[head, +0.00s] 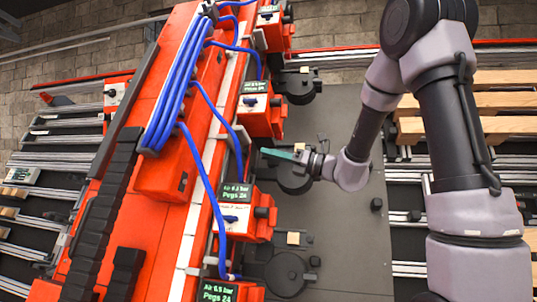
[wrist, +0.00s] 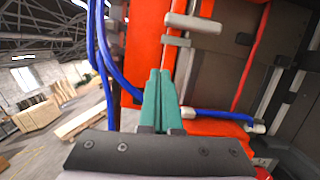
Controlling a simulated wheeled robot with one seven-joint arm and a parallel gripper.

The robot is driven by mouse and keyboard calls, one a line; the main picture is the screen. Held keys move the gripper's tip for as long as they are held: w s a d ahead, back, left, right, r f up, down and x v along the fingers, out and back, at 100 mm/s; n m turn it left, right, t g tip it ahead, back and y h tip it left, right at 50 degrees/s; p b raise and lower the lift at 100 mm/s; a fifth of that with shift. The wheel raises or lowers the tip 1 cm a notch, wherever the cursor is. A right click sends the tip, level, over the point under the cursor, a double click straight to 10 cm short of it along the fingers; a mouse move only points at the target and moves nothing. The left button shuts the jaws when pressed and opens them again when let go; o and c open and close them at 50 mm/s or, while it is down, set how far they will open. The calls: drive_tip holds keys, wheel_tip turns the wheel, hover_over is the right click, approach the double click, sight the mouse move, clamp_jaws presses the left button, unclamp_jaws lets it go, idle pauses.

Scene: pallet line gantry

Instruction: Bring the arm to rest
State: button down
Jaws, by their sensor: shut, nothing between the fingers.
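My gripper (head: 283,154) shows in the head view at the end of my grey and black arm, near the middle of the picture. Its green fingers point left toward the orange gantry beam (head: 163,160). In the wrist view the two green fingers of my gripper (wrist: 158,78) lie together, shut with nothing between them. Behind them in that view are an orange panel and blue hoses (wrist: 103,50). I cannot tell how far the fingertips are from the beam. My arm is bent, its upper part at the right of the head view.
Blue hoses (head: 185,75) run along the beam to several orange units with small displays, such as one reading "Pegs 24" (head: 237,192). Dark round fixtures (head: 286,272) sit on the grey plate (head: 345,235). Wooden pallet boards (head: 505,103) and rails lie at the right.

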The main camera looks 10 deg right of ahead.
drive_tip(key=s+d+f+n+g+h, duration=0.1)
drive_tip(key=s+f+n+g+h, duration=0.25)
drive_tip(key=s+n, duration=0.45)
drive_tip(key=s+d+f+n+g+h, duration=0.1)
drive_tip(key=s+f+n+g+h, duration=0.25)
drive_tip(key=s+n, duration=0.45)
drive_tip(key=s+d+n+t+h, duration=0.2)
drive_tip(key=s+d+n+h, duration=0.2)
drive_tip(key=d, duration=0.3)
drive_tip(key=s+d+f+n+t+h, duration=0.1)
drive_tip(key=s+d+n+t+h, duration=0.2)
drive_tip(key=d, duration=0.4)
drive_tip(key=s+n+h, duration=0.1)
drive_tip(key=h, duration=0.1)
drive_tip(key=shift+f+h, duration=0.2)
drive_tip(key=shift+h, duration=0.1)
